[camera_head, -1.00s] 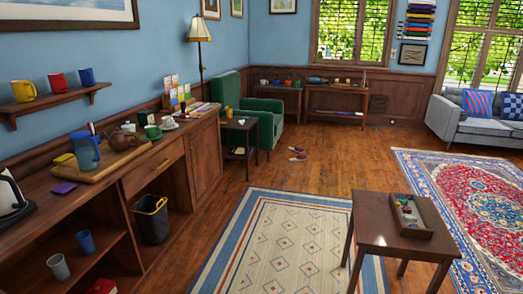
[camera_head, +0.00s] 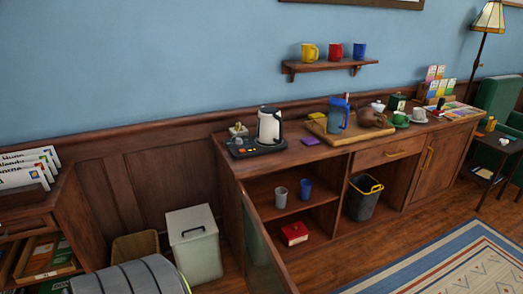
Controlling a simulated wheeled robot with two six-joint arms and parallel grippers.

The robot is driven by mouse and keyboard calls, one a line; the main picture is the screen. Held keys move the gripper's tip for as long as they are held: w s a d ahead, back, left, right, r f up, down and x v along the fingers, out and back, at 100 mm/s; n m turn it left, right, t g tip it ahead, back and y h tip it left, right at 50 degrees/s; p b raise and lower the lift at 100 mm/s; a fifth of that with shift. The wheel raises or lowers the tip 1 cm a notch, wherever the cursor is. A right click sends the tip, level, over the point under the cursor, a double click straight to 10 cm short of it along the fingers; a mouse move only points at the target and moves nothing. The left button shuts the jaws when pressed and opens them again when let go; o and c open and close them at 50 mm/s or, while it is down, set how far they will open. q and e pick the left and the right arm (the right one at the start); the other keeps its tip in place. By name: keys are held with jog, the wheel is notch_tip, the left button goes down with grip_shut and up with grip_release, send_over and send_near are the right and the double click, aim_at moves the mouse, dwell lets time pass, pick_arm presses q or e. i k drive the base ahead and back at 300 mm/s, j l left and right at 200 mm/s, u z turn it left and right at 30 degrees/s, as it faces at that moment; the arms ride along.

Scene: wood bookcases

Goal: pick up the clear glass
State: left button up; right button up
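A pale grey, see-through-looking cup (camera_head: 281,197) stands upright on the inner shelf of the wooden sideboard; it may be the clear glass, but it is too small to be sure. A blue cup (camera_head: 305,188) stands just to its right on the same shelf. Neither of my grippers is in view.
A door panel (camera_head: 262,247) stands open at the sideboard's left end. A red box (camera_head: 294,233) lies below the cups. A kettle (camera_head: 269,124), a blue pitcher (camera_head: 338,115) and a teapot (camera_head: 372,116) stand on top. A dark bucket (camera_head: 362,199) is at right, a white bin (camera_head: 194,244) at left.

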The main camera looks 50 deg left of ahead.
aim_at(281, 193)
jog(key=u, duration=1.65)
